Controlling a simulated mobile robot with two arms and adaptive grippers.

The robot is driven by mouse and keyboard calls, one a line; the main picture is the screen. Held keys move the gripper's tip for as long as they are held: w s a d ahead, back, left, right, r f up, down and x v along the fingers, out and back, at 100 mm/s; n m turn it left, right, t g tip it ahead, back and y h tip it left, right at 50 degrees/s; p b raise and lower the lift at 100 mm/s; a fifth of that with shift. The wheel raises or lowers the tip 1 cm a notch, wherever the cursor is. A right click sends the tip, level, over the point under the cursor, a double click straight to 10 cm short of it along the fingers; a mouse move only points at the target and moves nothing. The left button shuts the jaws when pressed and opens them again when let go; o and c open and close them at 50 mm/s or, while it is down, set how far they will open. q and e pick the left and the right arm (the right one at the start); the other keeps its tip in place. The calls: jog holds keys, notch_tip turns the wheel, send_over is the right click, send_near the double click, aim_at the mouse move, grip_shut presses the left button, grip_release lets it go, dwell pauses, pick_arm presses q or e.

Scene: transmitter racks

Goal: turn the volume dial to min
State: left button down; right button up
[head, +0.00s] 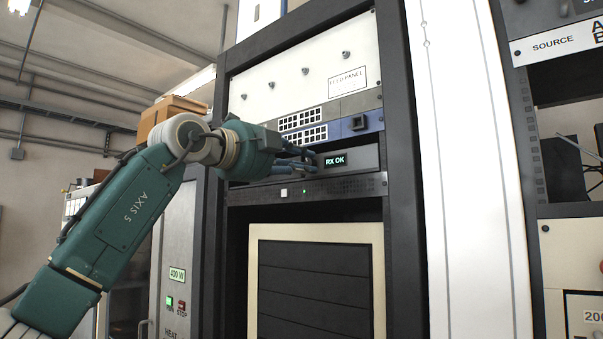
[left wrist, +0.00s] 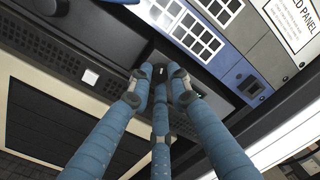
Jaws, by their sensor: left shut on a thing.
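My left gripper (head: 314,163) reaches in from the left to the front of a dark receiver unit (head: 366,157) in the rack. The unit's small display reads "RX OK" (head: 335,161), just right of my fingertips. In the left wrist view, the three blue fingers of my left gripper (left wrist: 160,76) close together around a small dark knob (left wrist: 160,69), which I take as the volume dial. The fingers hide most of it, so its pointer and any min mark cannot be read. My right gripper is not in view.
A blue-and-grey panel with white-framed square grids (head: 303,136) sits just above the unit. Below is a dark strip with a white button (head: 284,193) and a green light. A white pillar (head: 465,170) and another rack stand at right.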

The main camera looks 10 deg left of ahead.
pick_arm(q)
jog(key=shift+d+f+n+b, duration=0.15)
jog(key=shift+n+b, duration=0.55)
jog(key=shift+n, duration=0.85)
jog(key=shift+f+n+b, duration=0.1)
jog(key=shift+n+b, duration=0.55)
jog(key=shift+n, duration=0.9)
jog(key=shift+r, duration=0.1)
jog(key=c, duration=1.9)
grip_release()
jog(key=shift+r+y, duration=0.1)
jog(key=shift+y, duration=0.2)
jog(key=shift+s, duration=0.1)
jog(key=shift+s+a, duration=0.45)
jog(key=shift+s, duration=0.05)
jog(key=v, duration=1)
jog(key=shift+s, duration=0.35)
